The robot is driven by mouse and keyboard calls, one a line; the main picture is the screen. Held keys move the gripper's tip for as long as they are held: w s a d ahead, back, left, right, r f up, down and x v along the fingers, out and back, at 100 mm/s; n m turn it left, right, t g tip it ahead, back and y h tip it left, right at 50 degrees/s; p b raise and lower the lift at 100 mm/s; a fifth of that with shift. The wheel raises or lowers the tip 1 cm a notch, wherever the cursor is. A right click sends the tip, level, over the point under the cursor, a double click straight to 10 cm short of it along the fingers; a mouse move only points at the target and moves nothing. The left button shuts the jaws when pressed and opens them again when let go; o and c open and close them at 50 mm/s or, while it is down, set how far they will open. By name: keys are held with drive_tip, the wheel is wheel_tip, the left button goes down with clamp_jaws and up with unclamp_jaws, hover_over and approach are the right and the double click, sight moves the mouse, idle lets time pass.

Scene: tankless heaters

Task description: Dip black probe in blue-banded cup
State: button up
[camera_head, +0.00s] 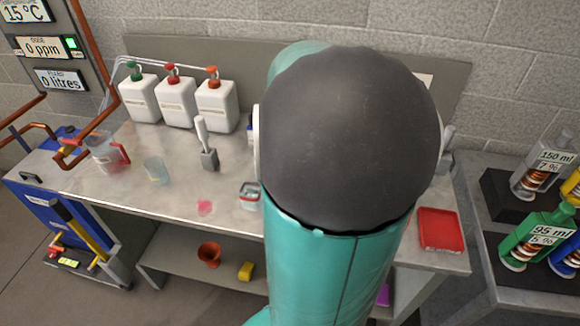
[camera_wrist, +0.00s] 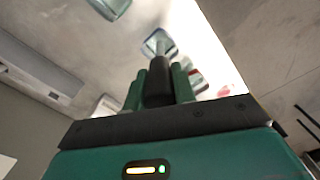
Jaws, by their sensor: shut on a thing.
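My gripper (camera_wrist: 159,88) shows in the wrist view with its green fingers shut on the black probe (camera_wrist: 158,80). The probe is a dark cylinder pointing away from the wrist. A clear cup with a bluish-grey rim (camera_wrist: 168,42) appears just beyond the probe's far end. I cannot tell whether the probe tip is inside it or only in front of it, nor confirm a blue band. Another clear glassy vessel (camera_wrist: 110,6) is cut off at the top edge. In the head view my arm hides the gripper, the probe and the middle of the bench.
On the bench (camera_head: 130,195) stand white pump bottles (camera_head: 175,103), a jug with a red handle (camera_head: 103,153), a clear beaker (camera_head: 156,171), a white-handled grey tool (camera_head: 206,145) and a small red-marked cup (camera_head: 250,194). A red tray (camera_head: 440,229) lies at the right.

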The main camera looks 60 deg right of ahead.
drive_tip(key=shift+f, duration=0.8)
idle(0.7)
idle(1.4)
drive_tip(key=shift+r, duration=5)
